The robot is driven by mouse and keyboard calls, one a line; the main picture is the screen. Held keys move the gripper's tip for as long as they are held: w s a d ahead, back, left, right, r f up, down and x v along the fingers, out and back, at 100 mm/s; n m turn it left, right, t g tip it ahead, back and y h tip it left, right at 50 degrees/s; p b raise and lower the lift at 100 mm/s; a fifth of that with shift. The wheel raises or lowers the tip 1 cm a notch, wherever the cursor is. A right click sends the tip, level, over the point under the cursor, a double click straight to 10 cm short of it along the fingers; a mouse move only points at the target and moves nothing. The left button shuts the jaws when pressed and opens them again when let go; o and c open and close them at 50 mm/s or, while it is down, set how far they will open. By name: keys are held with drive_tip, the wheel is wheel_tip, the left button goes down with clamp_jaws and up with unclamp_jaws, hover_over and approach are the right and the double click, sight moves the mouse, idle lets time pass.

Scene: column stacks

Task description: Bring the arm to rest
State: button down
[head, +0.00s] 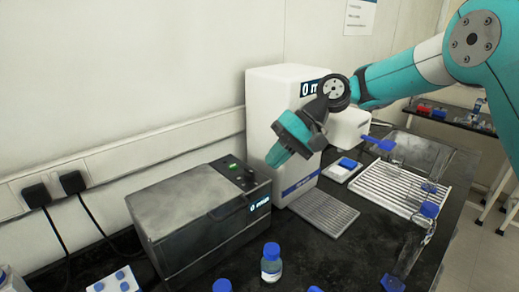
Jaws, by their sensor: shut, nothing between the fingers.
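My arm reaches in from the upper right in the head view, its links teal, white and black. My gripper (278,154) points down and to the left, in front of the tall white machine (262,100). It is shut and holds nothing. It hangs above the dark bench, up and to the right of the grey metal box (180,215). Its fingertips look clear of every surface, though the exact gap to the white machine cannot be told.
A blue-capped bottle (271,264) stands at the front of the dark bench (340,250). A ridged grey tray (323,212) lies before the white machine. A white slatted rack (400,188) and clear blue-topped vessels (425,220) stand right. Power plugs (73,182) are on the left wall.

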drive_tip(key=s+d+r+n+t+h+b, duration=0.1)
drive_tip(key=s+d+r, duration=0.1)
drive_tip(key=s, duration=0.4)
drive_tip(key=s+d+r+n+h, duration=0.1)
drive_tip(key=s+d+r, duration=0.15)
drive_tip(key=s, duration=0.45)
drive_tip(key=s+d+f+n+h, duration=0.1)
drive_tip(key=s+d+f, duration=0.1)
drive_tip(key=s, duration=0.5)
drive_tip(key=s+d+f+n+t+h+b, duration=0.1)
drive_tip(key=s+d, duration=0.3)
drive_tip(key=s, duration=0.3)
drive_tip(key=shift+s+d+f+n, duration=0.25)
drive_tip(key=shift+s+f+n, duration=0.1)
drive_tip(key=shift+n, duration=0.05)
